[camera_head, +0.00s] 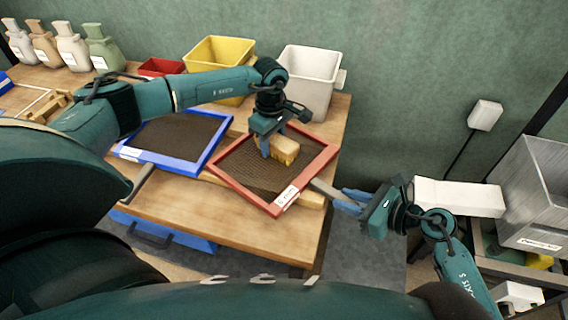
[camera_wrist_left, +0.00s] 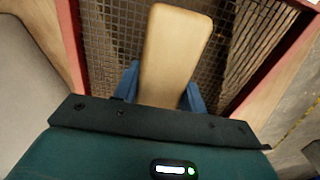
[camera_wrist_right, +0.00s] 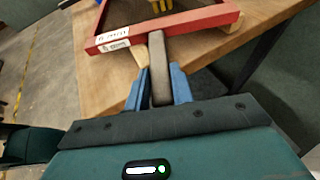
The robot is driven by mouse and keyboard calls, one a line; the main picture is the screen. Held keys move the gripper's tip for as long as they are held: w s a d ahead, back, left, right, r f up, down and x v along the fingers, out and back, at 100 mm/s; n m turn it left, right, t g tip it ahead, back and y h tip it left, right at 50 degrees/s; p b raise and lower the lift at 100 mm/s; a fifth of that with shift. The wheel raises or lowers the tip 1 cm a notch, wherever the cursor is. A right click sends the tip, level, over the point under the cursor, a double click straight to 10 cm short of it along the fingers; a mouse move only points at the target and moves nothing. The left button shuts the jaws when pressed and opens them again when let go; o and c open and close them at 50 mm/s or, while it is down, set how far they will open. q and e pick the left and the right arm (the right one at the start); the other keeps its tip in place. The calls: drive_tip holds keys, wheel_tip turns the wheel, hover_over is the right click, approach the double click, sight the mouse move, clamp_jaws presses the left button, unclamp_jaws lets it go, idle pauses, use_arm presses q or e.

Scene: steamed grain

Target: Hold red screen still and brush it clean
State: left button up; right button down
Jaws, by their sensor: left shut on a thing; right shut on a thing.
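The red screen (camera_head: 232,184) is a red-framed dark mesh at the right end of the wooden table. Its red frame also shows in the right wrist view (camera_wrist_right: 190,22). My right gripper (camera_head: 340,196) is shut on the screen's grey handle (camera_wrist_right: 158,70) at its near right corner. My left gripper (camera_head: 266,148) is shut on a brush (camera_head: 285,150) with a wooden back and yellowish bristles, over the mesh. In the left wrist view the brush back (camera_wrist_left: 172,50) lies between the blue fingers and hides part of the mesh. Whether the bristles touch the mesh is unclear.
A blue-framed screen (camera_head: 183,167) lies just left of the red one. A yellow bin (camera_head: 218,52), a white bin (camera_head: 310,72) and a small red tray (camera_head: 160,67) stand behind. Several sacks (camera_head: 72,45) stand at the back left. A metal container (camera_head: 535,185) is at the right.

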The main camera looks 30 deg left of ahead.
sight(254, 151)
use_arm(q)
drive_tip(key=shift+s+a+r, duration=0.1)
drive_tip(key=shift+s+a, duration=0.1)
drive_tip(key=shift+s, duration=1)
drive_tip(key=shift+s+a+f, duration=0.1)
drive_tip(key=shift+s+a, duration=0.1)
drive_tip(key=shift+s, duration=0.95)
drive_tip(key=shift+s+a+r, duration=0.1)
drive_tip(key=shift+s+a, duration=0.1)
drive_tip(key=shift+s, duration=1)
drive_tip(key=shift+s+a, duration=0.15)
drive_tip(key=shift+s, duration=0.7)
drive_tip(key=shift+s+a, duration=0.1)
drive_tip(key=shift+s, duration=0.75)
drive_tip(key=shift+w+a+f, duration=0.1)
drive_tip(key=shift+a, duration=0.9)
drive_tip(key=shift+w+a+f, duration=0.1)
drive_tip(key=shift+a, duration=0.85)
use_arm(e)
drive_tip(key=shift+w+d, duration=0.15)
use_arm(q)
drive_tip(key=shift+w+d, duration=0.25)
drive_tip(key=shift+w, duration=0.7)
drive_tip(key=shift+w+d, duration=0.2)
drive_tip(key=shift+w, duration=0.75)
